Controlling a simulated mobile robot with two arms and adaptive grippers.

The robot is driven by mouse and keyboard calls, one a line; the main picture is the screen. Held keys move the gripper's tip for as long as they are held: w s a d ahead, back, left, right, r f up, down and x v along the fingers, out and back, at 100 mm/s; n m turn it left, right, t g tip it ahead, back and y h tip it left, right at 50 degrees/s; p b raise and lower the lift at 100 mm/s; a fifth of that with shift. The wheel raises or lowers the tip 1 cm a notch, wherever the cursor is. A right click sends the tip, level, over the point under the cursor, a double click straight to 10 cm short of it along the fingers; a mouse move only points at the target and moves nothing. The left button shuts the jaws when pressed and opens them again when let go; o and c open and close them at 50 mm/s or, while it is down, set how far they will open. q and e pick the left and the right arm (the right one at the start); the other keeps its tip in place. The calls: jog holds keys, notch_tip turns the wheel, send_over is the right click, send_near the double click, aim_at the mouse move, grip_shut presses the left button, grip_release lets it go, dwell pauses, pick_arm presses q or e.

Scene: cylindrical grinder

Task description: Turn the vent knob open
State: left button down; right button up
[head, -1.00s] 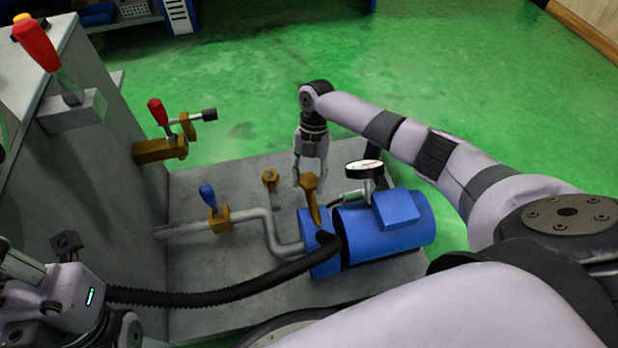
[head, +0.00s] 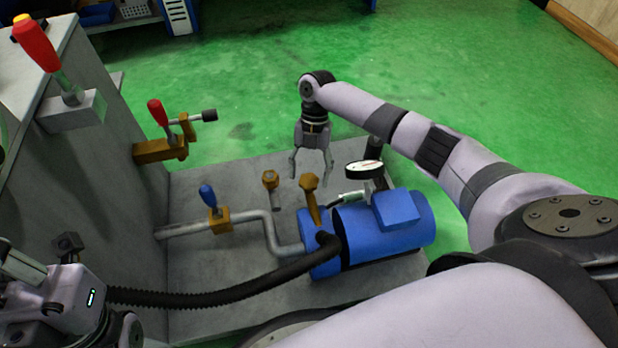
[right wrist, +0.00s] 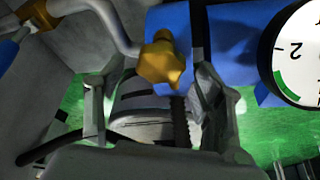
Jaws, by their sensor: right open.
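The brass star-shaped knob (head: 309,183) sits on a short brass stem at the end of the blue pump (head: 385,232); I take it to be the vent knob. It also shows in the right wrist view (right wrist: 162,62), ahead of and between the fingers. My right gripper (head: 311,172) is open and empty, its fingers pointing down just above and behind the knob, seemingly apart from it. My left arm (head: 75,295) shows at the lower left; its fingers cannot be made out.
A second brass fitting (head: 270,180) stands left of the knob. A pressure gauge (head: 364,170) stands close on the right. A blue-handled valve (head: 208,196) sits on the grey pipe. A black hose (head: 215,297) crosses in front. Red-handled levers (head: 156,113) are on the machine wall.

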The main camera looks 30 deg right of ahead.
jog(key=v, duration=0.9)
jog(key=shift+r, duration=0.3)
jog(key=shift+d, duration=0.1)
